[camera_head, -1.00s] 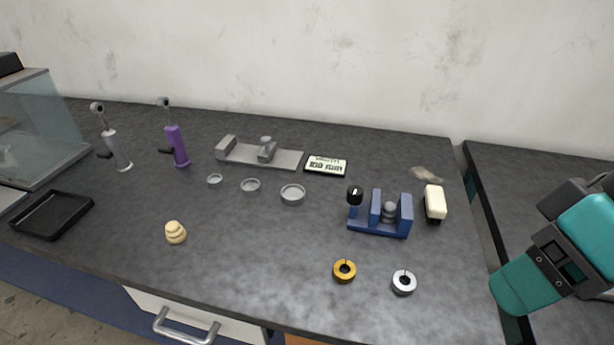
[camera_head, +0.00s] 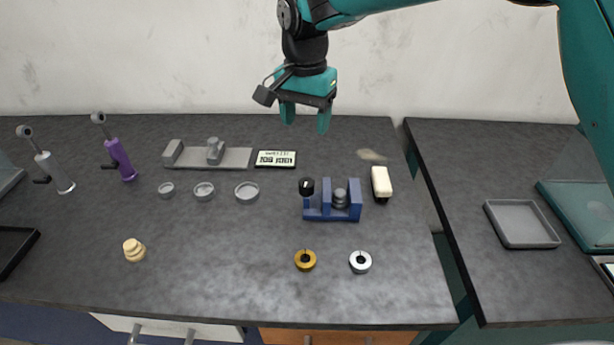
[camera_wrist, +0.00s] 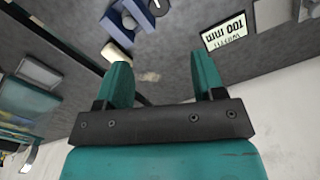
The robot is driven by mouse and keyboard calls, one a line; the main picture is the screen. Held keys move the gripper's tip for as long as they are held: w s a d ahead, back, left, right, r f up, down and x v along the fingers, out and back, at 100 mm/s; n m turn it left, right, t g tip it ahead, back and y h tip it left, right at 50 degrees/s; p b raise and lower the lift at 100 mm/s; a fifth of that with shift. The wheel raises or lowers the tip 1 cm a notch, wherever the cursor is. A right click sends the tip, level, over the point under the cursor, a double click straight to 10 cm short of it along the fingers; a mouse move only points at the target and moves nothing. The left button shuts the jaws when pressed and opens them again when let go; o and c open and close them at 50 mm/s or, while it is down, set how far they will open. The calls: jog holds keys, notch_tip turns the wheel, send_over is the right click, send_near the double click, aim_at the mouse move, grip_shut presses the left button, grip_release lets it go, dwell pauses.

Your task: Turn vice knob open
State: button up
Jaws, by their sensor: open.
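The blue vice (camera_head: 333,206) stands on the dark worktop, right of its middle. Its black knob (camera_head: 307,187) is at the vice's left end, and a grey rounded part (camera_head: 340,198) sits between its blue uprights. My gripper (camera_head: 305,120) is open and empty, high above the back of the worktop and apart from the vice. In the wrist view my gripper's teal fingers (camera_wrist: 163,80) are spread with nothing between them. The blue vice (camera_wrist: 125,20) shows at the top of that view, partly cut off.
A white block-shaped brush (camera_head: 381,183) stands just right of the vice. A label plate (camera_head: 276,158) and a grey sliding fixture (camera_head: 208,156) lie at the back. A gold ring (camera_head: 305,260) and a silver ring (camera_head: 360,262) lie in front. A gap separates the right-hand worktop.

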aim_at(307, 182)
notch_tip(307, 182, down, 16)
jog(key=p, duration=0.2)
jog(key=shift+r+p, duration=0.15)
jog(key=shift+p, duration=0.2)
jog(key=shift+c, duration=0.3)
jog(key=c, duration=0.9)
